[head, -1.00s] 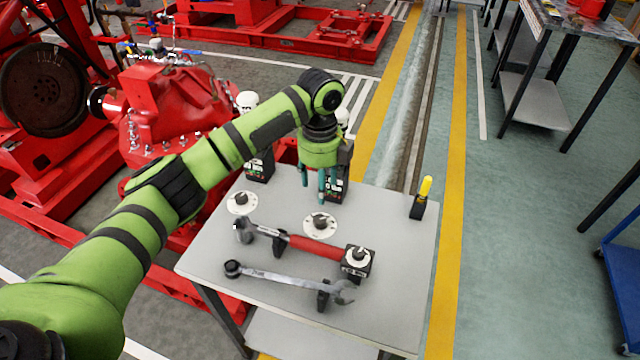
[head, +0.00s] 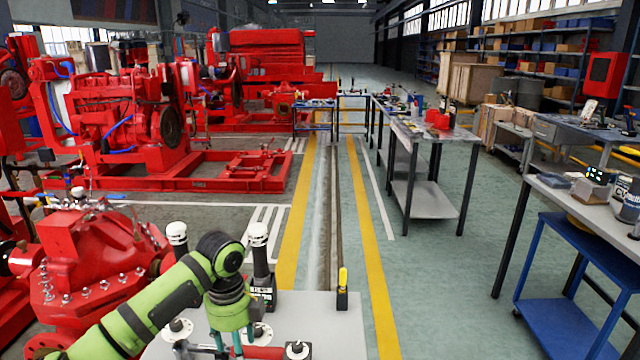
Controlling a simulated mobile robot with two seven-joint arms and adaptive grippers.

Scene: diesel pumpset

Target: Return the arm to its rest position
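My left arm (head: 160,305), green with dark bands, comes in from the lower left in the head view. It bends down at the wrist over the grey table (head: 335,318). The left gripper (head: 228,345) points down with its teal fingers apart and nothing seen between them. Its fingertips are at the picture's bottom edge, near a round white disc with a dark knob (head: 176,328). A red-handled tool (head: 262,352) shows partly at the bottom edge. My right gripper is not in view.
A yellow-topped item (head: 343,288) stands on the table's right. Two white-capped dark devices (head: 260,265) stand behind the wrist. A red pump (head: 90,255) is close at the left. Workbenches (head: 430,135) stand at the right, with open floor (head: 430,290) before them.

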